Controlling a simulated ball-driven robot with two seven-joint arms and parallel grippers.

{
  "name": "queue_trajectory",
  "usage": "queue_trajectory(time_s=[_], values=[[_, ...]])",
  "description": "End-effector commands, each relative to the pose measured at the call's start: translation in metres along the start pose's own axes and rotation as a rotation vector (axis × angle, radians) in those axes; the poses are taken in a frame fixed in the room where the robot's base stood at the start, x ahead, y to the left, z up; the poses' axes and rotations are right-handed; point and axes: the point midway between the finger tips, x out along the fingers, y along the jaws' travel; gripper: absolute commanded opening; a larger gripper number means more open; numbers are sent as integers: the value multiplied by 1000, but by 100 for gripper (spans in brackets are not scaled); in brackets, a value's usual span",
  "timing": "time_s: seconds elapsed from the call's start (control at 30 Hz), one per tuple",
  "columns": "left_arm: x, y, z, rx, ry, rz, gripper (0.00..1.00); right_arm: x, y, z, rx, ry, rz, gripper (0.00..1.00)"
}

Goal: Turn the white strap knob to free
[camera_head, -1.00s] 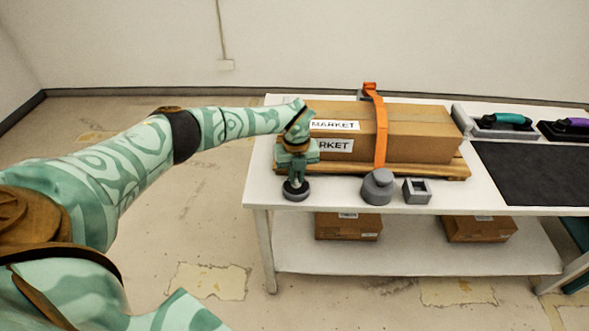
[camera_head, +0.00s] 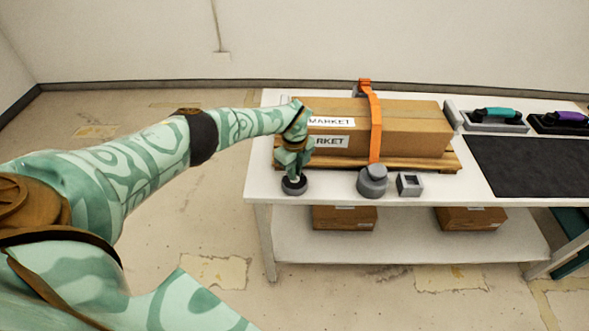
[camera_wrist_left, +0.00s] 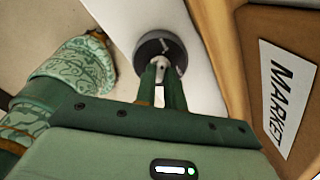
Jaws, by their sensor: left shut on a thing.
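The white strap knob (camera_wrist_left: 158,66) stands on a dark round base (camera_wrist_left: 150,46) in the left wrist view. My left gripper (camera_wrist_left: 162,74) points down at it and is shut on the knob, whose sides the fingers partly cover. In the head view the dark base (camera_head: 294,188) sits at the table's front left corner, with my left gripper (camera_head: 294,174) right above it. The knob itself is hidden there by the fingers. An orange strap (camera_head: 375,130) runs over a cardboard box (camera_head: 415,128) labelled MARKET. My right gripper is in neither view.
The box lies on a wooden pallet (camera_head: 440,163) on the white table (camera_head: 440,190), close behind and right of my gripper. A grey round block (camera_head: 372,183) and a grey square holder (camera_head: 410,185) stand at the front edge. A dark mat (camera_head: 530,165) lies at the right.

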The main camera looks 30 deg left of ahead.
Motion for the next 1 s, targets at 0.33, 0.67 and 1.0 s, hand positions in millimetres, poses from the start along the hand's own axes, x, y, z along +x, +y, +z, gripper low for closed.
queue_trajectory(time_s=[0.33,0.67,1.0], values=[[-2,-1,1,-6,-2,-3,0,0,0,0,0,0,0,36],[-1,0,1,-4,-1,-1,33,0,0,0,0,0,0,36],[-50,-1,1,-3,-2,-6,33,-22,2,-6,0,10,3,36]])
